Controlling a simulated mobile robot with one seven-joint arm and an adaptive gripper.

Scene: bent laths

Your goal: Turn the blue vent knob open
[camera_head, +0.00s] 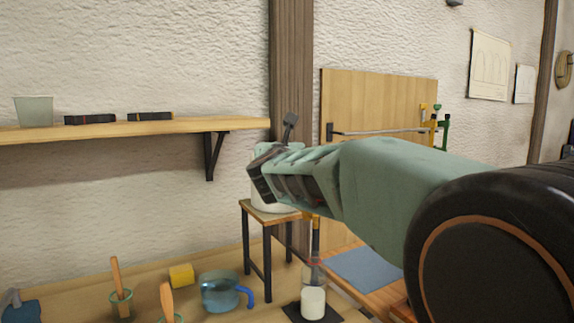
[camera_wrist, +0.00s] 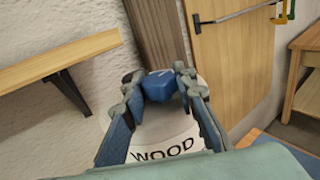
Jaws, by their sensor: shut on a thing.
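The blue vent knob (camera_wrist: 157,88) sits at the top of a white, round-topped vessel (camera_wrist: 165,130) lettered "WOOD" in the wrist view. My gripper (camera_wrist: 161,82) has one finger on each side of the knob and is shut on it. In the head view my gripper (camera_head: 264,172) is at the vessel, which stands on a small wooden stand (camera_head: 270,215). There my gripper hides the knob and most of the vessel, leaving a white part (camera_head: 262,203) visible.
A wall shelf (camera_head: 140,128) with a grey cup and dark blocks is at the left. A blue jug (camera_head: 220,292), a yellow block (camera_head: 181,275) and a small white-filled bottle (camera_head: 313,301) stand on the bench below. A wooden panel with a rail (camera_head: 375,132) is behind my arm.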

